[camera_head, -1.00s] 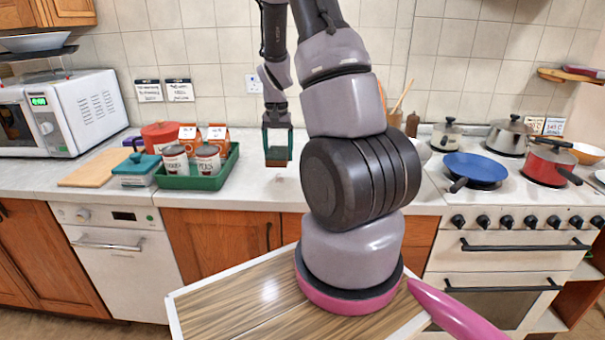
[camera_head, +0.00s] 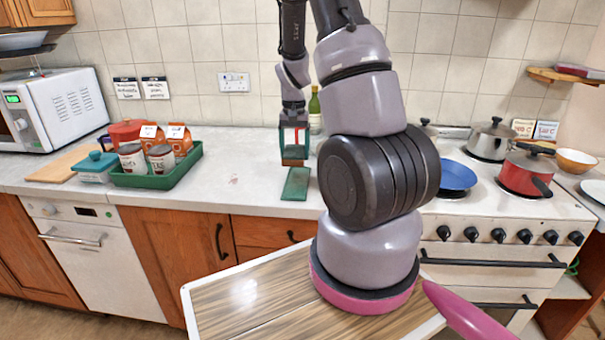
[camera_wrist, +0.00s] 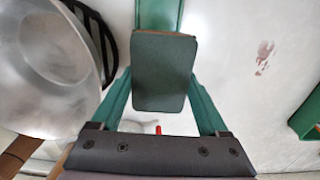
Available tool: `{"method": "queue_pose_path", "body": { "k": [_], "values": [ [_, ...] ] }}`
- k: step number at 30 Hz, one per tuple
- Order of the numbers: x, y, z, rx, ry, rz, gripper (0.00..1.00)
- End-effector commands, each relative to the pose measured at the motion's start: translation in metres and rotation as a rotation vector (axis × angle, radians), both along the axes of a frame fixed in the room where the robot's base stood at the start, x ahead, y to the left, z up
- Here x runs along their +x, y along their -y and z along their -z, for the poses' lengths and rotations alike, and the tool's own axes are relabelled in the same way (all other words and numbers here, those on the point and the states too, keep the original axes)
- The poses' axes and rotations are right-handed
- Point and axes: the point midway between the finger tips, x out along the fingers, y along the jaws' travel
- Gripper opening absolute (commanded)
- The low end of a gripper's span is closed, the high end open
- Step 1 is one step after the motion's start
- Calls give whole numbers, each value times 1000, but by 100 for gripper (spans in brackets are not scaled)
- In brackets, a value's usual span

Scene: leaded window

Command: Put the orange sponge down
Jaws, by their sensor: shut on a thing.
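In the wrist view the sponge (camera_wrist: 163,72) sits between the green fingers, with a dark grey-green face and a thin brown-orange edge. A flat green dish (camera_head: 296,184) lies on the counter just below and in front of the gripper. In the wrist view part of a green strip, seemingly that dish (camera_wrist: 159,14), shows beyond the sponge. I cannot tell the exact gap between sponge and counter.
A green tray (camera_head: 160,180) with cans and cartons stands to the left. A bottle (camera_head: 314,108) stands behind the gripper. A blue pan (camera_head: 457,175) is on the hob to the right. A metal bowl (camera_wrist: 45,65) is close on the wrist view's left. A reddish smear (camera_wrist: 263,57) marks the counter.

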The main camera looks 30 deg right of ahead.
Motion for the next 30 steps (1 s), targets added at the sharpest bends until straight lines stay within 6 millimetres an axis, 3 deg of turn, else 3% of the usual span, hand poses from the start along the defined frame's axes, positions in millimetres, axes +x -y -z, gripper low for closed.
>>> {"method": "queue_pose_path", "body": {
  "k": [3, 16, 27, 28, 29, 30],
  "values": [
    [-1, 0, 21, 1, -3, 2, 0],
    [-1, 0, 67, 1, -2, 2, 0],
    [0, 0, 72, 0, 0, 1, 0],
    [0, 0, 72, -1, 1, 1, 86],
    [0, 0, 71, -1, 1, 1, 97],
    [0, 0, 71, -1, 1, 1, 100]
  ]
}}
